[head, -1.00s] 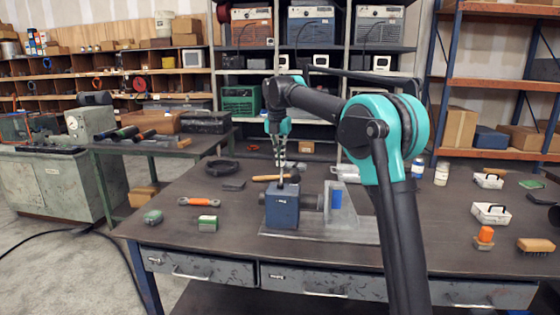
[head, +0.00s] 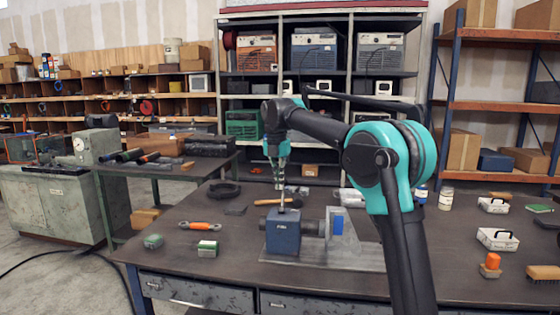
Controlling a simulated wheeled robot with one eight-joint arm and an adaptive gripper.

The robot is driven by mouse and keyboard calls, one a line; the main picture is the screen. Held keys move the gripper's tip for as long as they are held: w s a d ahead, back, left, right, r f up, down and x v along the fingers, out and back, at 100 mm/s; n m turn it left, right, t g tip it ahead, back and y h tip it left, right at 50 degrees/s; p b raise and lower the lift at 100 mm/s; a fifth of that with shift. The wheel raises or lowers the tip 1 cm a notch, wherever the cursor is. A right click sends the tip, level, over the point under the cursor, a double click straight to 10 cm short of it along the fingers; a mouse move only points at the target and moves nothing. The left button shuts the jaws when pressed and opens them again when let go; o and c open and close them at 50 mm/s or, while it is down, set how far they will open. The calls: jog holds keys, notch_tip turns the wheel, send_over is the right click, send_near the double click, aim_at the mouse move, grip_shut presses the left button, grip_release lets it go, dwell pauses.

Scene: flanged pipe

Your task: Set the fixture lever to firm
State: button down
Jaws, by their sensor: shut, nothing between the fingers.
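The fixture stands on the workbench in the head view. It has a blue block (head: 283,235), a grey base plate (head: 325,258) and a grey upright bracket with a blue part (head: 337,225) at the right. A thin, dark upright piece at the top of the block looks like the lever, but it is too small to read its setting. My gripper (head: 279,188) points down just above the block, by the top of this piece. Its fingers are close together, with nothing visible held. I cannot tell whether they touch the lever.
A wooden-handled hammer (head: 276,202) lies behind the block. White cases (head: 497,239) and an orange-topped item (head: 491,264) are at the right. My arm crosses the bench's right half.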

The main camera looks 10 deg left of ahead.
notch_tip(320, 180, up, 10)
jog(key=w, duration=0.1)
jog(key=shift+w+a, duration=0.25)
jog(key=shift+a, duration=0.15)
jog(key=shift+r, duration=0.1)
